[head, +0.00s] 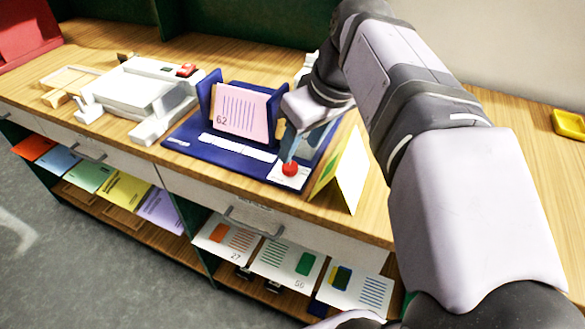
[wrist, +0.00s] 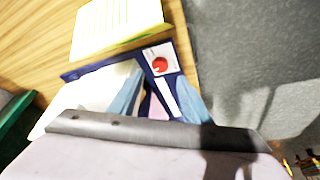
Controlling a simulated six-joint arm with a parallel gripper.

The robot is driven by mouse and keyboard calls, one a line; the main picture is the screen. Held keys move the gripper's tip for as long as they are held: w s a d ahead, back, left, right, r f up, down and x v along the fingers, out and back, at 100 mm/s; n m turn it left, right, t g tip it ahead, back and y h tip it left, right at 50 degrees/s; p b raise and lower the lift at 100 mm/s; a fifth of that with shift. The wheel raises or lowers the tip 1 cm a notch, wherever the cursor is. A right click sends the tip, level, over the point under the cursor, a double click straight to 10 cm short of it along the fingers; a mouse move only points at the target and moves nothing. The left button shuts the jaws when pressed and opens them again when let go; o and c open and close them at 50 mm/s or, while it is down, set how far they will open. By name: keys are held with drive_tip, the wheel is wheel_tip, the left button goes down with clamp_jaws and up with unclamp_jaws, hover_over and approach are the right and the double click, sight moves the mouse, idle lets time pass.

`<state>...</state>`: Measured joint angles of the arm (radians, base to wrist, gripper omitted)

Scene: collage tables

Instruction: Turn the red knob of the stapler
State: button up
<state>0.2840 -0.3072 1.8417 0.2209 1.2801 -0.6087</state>
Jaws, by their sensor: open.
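The stapler is a dark blue device (head: 190,148) on the wooden counter, with a pink card marked 62 (head: 240,112) standing in it. Its red knob (head: 290,169) sits on a white plate at the front right corner. In the wrist view the red knob (wrist: 160,66) shows on the white plate, just beyond and between the fingertips. My gripper (head: 298,148) points down above and slightly behind the knob. In the wrist view my gripper (wrist: 160,82) has its pale blue fingers apart with nothing between them. I cannot tell whether a finger touches the plate.
A yellow-white folded card (head: 343,170) stands close right of the knob. A white machine with a red button (head: 130,92) is to the left. A yellow tray (head: 569,124) lies far right. The counter's front edge is close, with drawers and shelved papers (head: 285,262) below.

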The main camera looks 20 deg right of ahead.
sight(290, 166)
drive_tip(key=shift+f, duration=0.1)
drive_tip(key=shift+x, duration=3.6)
drive_tip(key=c, duration=1)
